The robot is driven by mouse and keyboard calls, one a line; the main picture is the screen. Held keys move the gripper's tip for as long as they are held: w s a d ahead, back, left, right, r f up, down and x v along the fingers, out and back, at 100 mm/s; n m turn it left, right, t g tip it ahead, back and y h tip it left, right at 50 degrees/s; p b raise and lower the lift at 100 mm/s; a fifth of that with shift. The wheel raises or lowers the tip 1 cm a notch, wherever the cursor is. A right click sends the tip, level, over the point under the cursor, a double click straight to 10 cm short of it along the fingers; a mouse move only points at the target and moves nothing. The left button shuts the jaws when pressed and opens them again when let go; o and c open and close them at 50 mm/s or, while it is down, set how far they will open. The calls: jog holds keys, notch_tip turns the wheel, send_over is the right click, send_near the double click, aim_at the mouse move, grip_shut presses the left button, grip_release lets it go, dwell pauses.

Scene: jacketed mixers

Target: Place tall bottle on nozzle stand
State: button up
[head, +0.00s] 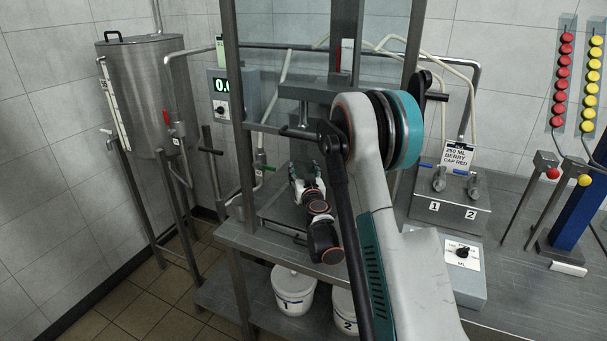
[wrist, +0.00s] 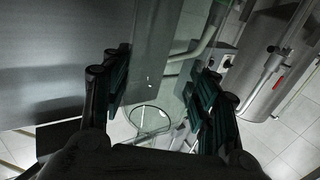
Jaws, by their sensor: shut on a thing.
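My gripper (wrist: 160,92) is shut on a clear, see-through bottle (wrist: 150,118) in the wrist view. The bottle's round end shows as a thin ring between the dark green-black finger pads. In the head view my gripper (head: 298,174) is inside the metal frame, above a flat metal platform (head: 275,207); the bottle cannot be made out there. Whether the bottle touches the platform is unclear. A steel box with two nozzles (head: 450,205), marked 1 and 2, stands on the bench to the right. Which part is the nozzle stand is not certain.
Frame posts (head: 237,110) stand close around my gripper. A steel jacketed tank (head: 145,85) is at the left. A control box with a knob (head: 455,265) sits on the bench. White buckets (head: 293,290) stand below. Red caps (head: 562,80) and yellow caps hang at the right.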

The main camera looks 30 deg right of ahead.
jog(key=shift+f, duration=0.1)
jog(key=o, duration=1.3)
jog(key=shift+r, duration=0.3)
jog(key=b+v, duration=0.2)
jog(key=v, duration=1)
jog(key=shift+b, duration=0.35)
